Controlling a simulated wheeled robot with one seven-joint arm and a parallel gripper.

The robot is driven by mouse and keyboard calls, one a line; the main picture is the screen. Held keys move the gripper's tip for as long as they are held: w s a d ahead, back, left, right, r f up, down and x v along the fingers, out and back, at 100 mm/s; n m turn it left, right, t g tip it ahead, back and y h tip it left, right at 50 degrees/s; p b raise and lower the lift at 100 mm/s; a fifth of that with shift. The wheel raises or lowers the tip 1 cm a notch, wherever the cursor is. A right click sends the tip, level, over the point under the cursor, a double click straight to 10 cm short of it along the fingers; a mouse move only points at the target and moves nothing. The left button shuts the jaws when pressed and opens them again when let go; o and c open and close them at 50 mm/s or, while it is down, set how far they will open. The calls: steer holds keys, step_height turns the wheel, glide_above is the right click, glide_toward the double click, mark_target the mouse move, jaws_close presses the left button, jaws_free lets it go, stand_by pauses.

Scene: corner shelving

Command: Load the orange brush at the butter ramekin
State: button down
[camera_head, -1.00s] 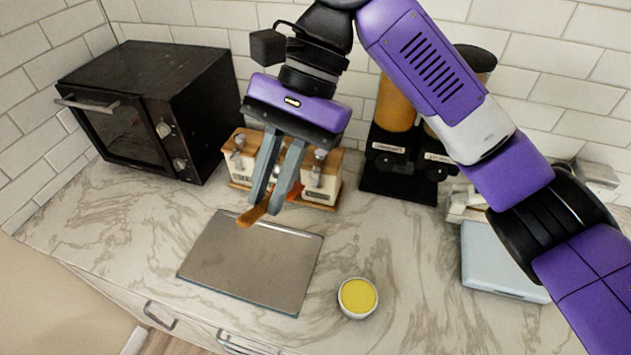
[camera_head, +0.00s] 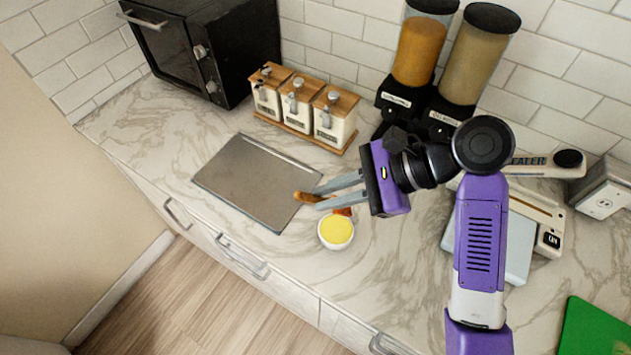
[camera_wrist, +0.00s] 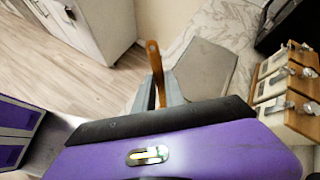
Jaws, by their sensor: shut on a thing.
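The butter ramekin (camera_head: 336,231) is a small white round dish with yellow butter, on the marble counter near its front edge. My gripper (camera_head: 318,197) is shut on the orange brush (camera_head: 306,197), just above and behind the ramekin in the head view. The brush's brown-orange handle sticks out past the fingertips to the left, and its redder end (camera_head: 343,212) shows below the fingers near the ramekin's rim. Whether it touches the butter I cannot tell. In the wrist view the brush handle (camera_wrist: 155,68) stands up between the fingers; the ramekin is hidden there.
A grey metal board (camera_head: 250,180) lies left of the ramekin. Three wood-lidded canisters (camera_head: 298,105), a black oven (camera_head: 205,45) and two dispensers (camera_head: 420,50) stand behind. A pale blue scale-like device (camera_head: 510,250) and a green board (camera_head: 595,328) are at right.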

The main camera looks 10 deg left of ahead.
steer(key=shift+a+f+y, duration=0.1)
steer(key=shift+f+y, duration=0.15)
steer(key=shift+y, duration=0.55)
steer(key=shift+f+b, duration=1.35)
steer(key=shift+f, duration=1.6)
steer(key=shift+f, duration=0.5)
steer(key=shift+r+p, duration=1.35)
steer(key=shift+r, duration=2.2)
